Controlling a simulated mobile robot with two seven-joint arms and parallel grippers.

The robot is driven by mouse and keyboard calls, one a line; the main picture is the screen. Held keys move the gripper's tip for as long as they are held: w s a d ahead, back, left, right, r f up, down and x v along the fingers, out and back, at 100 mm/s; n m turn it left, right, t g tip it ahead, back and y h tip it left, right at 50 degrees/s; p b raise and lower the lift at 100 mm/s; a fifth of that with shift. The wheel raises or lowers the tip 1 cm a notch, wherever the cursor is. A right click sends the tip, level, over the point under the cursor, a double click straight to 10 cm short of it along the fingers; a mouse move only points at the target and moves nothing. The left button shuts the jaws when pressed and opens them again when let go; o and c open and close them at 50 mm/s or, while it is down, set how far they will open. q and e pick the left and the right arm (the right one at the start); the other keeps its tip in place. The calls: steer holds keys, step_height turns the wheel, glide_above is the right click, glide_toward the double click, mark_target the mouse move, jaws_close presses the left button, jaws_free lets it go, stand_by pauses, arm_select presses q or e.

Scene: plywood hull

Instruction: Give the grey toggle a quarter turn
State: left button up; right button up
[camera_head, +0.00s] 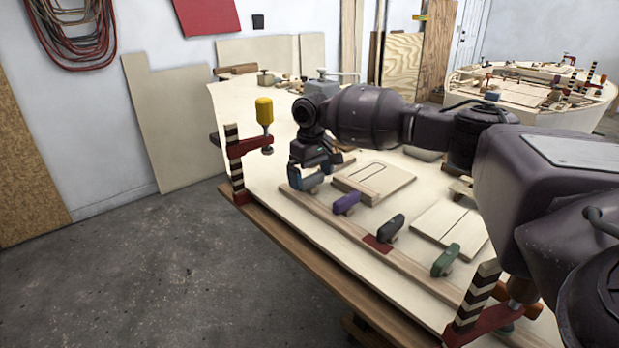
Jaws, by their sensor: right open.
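Several toggles stand in a row on a wooden strip (340,226) along the near edge of the plywood. A dark grey toggle (390,228) sits third along, beside a red patch (377,244); it is the one that looks grey. A purple toggle (346,203) is to its left and a green toggle (446,260) to its right. My right gripper (300,180) is open and points down at the left end of the strip, at a blue toggle that it partly hides. I cannot tell whether it touches that toggle. It is apart from the grey toggle. My left gripper is not in view.
Striped clamps (234,165) stand at the plywood's left corner and at the front right (477,298). A yellow-handled clamp screw (264,113) rises near the left corner. Wooden panels (374,180) lie behind the toggles. Clear grey floor (170,270) lies to the left.

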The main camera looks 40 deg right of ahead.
steer(key=shift+f, duration=0.3)
steer(key=shift+c, duration=0.2)
